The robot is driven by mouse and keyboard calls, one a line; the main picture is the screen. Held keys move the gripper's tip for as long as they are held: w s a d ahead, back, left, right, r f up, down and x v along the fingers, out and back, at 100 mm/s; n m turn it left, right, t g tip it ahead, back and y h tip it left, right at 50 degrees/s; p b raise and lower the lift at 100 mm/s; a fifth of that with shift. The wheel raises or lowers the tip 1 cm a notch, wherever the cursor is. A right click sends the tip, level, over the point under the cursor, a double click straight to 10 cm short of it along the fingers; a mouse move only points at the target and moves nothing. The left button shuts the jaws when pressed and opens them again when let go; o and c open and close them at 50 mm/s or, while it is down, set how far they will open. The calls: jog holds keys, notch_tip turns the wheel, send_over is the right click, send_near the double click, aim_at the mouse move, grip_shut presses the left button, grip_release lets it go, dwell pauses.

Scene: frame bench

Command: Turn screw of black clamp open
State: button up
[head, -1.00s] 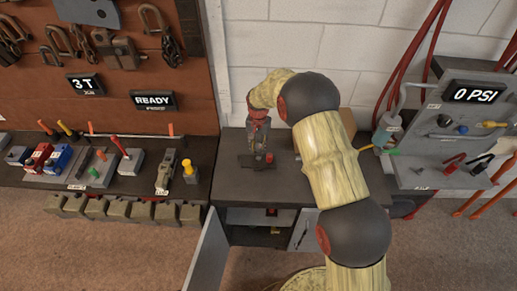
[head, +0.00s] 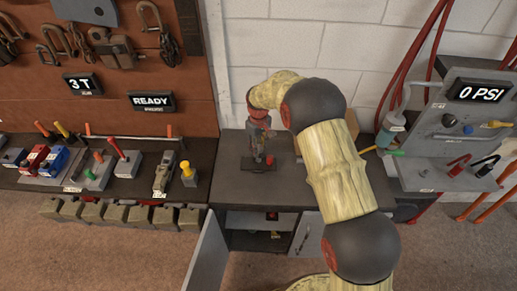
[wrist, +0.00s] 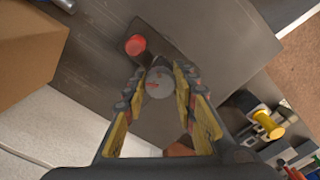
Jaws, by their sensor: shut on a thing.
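A dark plate-like base (head: 245,165) lies on the grey bench top, with a small red knob (head: 270,160) at its right. In the wrist view the red knob (wrist: 136,45) stands on the dark base beyond my fingertips. My gripper (head: 259,145) points down over this base. In the wrist view my gripper (wrist: 158,75) has its yellow-padded fingers on both sides of a round grey head (wrist: 159,84) with red marks, and is shut on it. I take this for the clamp's screw. The clamp's body is mostly hidden below the fingers.
A brown box (wrist: 28,50) stands close beside the base. A yellow-topped tool (head: 187,170) and other tools stand on the left bench. A grey gauge panel (head: 445,150) is at right. The cabinet door (head: 205,255) below hangs open.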

jog(key=n+b, duration=0.1)
jog(key=n, duration=1.1)
jog(key=shift+r+n, duration=0.1)
jog(key=shift+n, duration=0.2)
dwell(0.4)
jog(key=o, duration=1.2)
jog(key=shift+c, duration=0.2)
notch_tip(320, 180, up, 12)
